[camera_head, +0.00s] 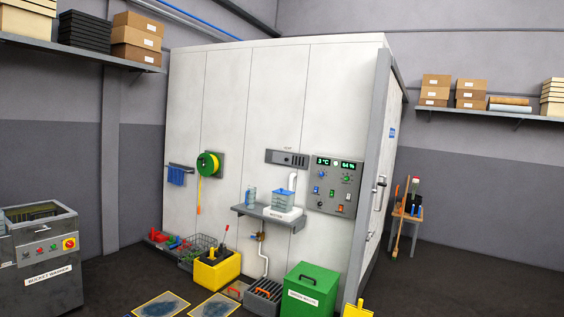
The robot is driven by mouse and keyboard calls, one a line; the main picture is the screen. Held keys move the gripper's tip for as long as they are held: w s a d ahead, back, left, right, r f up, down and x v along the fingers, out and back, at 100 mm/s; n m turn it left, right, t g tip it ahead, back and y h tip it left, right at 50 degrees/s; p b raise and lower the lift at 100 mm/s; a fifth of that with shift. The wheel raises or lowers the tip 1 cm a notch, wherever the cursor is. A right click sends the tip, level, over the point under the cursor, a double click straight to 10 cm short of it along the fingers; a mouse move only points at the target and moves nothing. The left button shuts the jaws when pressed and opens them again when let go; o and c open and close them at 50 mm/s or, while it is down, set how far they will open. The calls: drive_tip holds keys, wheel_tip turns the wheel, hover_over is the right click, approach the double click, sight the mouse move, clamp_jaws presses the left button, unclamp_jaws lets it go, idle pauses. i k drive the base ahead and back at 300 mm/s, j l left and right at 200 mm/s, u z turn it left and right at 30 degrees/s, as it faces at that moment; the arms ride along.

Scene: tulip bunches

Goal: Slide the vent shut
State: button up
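The vent (287,158) is a small grey rectangular plate on the front wall of the white cold-room box, left of the control panel. It has dark openings along its right part and a small label above it. It is too small here to tell how far its slide is open. My gripper does not show in this view.
A control panel (335,186) with a green display hangs right of the vent. Below the vent, a grey shelf (268,217) sticks out. A green bin (311,291), a yellow bucket (217,270) and mats (161,305) stand or lie on the floor in front.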

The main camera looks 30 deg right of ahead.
sight(278, 157)
drive_tip(key=i+l+z, duration=1.05)
drive_tip(key=i+z, duration=0.15)
drive_tip(key=i, duration=1.2)
drive_tip(key=i+l+u, duration=0.1)
drive_tip(key=i, duration=0.75)
drive_tip(key=i+u, duration=0.75)
drive_tip(key=i+l+u, duration=0.1)
drive_tip(key=i+u, duration=0.3)
drive_tip(key=i+j+u, duration=0.2)
drive_tip(key=i+u, duration=0.9)
drive_tip(key=i, duration=0.2)
drive_tip(key=i+j+z, duration=0.15)
drive_tip(key=i+z, duration=0.25)
drive_tip(key=i, duration=0.65)
drive_tip(key=i+l+z, duration=0.1)
drive_tip(key=i+z, duration=0.15)
drive_tip(key=z, duration=0.25)
drive_tip(key=i+z, duration=0.25)
drive_tip(key=z, duration=0.25)
drive_tip(key=i+j+z, duration=0.1)
drive_tip(key=i+z, duration=0.15)
drive_tip(key=z, duration=0.2)
drive_tip(key=i+z, duration=0.7)
